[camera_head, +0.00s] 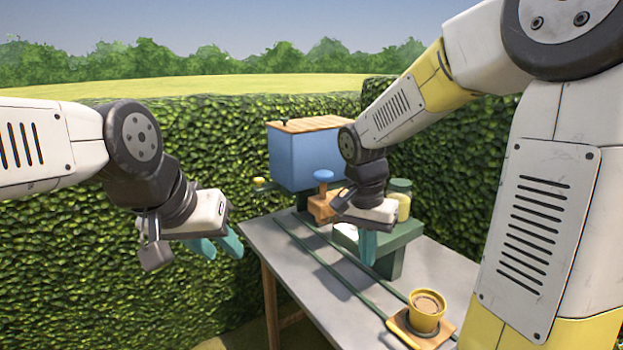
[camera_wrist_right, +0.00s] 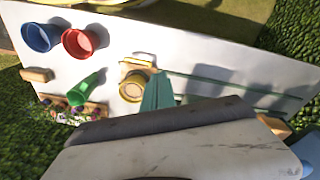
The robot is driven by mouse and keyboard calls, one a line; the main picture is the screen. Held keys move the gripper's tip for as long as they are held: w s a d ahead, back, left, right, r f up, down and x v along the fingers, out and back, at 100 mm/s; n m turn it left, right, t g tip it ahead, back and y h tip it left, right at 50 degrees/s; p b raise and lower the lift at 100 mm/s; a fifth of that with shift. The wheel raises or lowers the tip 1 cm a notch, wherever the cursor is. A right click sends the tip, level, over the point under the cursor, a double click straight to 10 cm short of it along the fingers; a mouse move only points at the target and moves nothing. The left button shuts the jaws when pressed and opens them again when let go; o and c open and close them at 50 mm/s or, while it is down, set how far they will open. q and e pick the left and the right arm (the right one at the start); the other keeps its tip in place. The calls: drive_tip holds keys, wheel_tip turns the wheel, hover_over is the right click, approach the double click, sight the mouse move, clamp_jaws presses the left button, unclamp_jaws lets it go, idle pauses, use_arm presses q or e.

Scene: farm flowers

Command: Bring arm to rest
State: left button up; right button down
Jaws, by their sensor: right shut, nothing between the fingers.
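My right arm comes in from the right in the head view. Its gripper (camera_head: 368,248) points down over the table, with its teal fingers closed together and nothing between them. The same fingers show in the right wrist view (camera_wrist_right: 158,92), beside a yellow pot. My left gripper (camera_head: 218,246) hangs in front of the hedge, left of the table. Its two teal fingers look apart and empty.
The wrist view shows a blue pot (camera_wrist_right: 40,36), a red pot (camera_wrist_right: 82,42) and a green object (camera_wrist_right: 88,90).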

drive_tip(key=s+d+r+n+t+y, duration=0.2)
drive_tip(key=s+r+n+t+y, duration=0.1)
drive_tip(key=s+r+n+t, duration=0.2)
drive_tip(key=s+r+n, duration=0.2)
drive_tip(key=s+r, duration=0.2)
drive_tip(key=s, duration=0.2)
drive_tip(key=shift+s+r+t, duration=0.2)
drive_tip(key=shift+r+t, duration=0.1)
drive_tip(key=shift+d, duration=0.1)
idle(1.2)
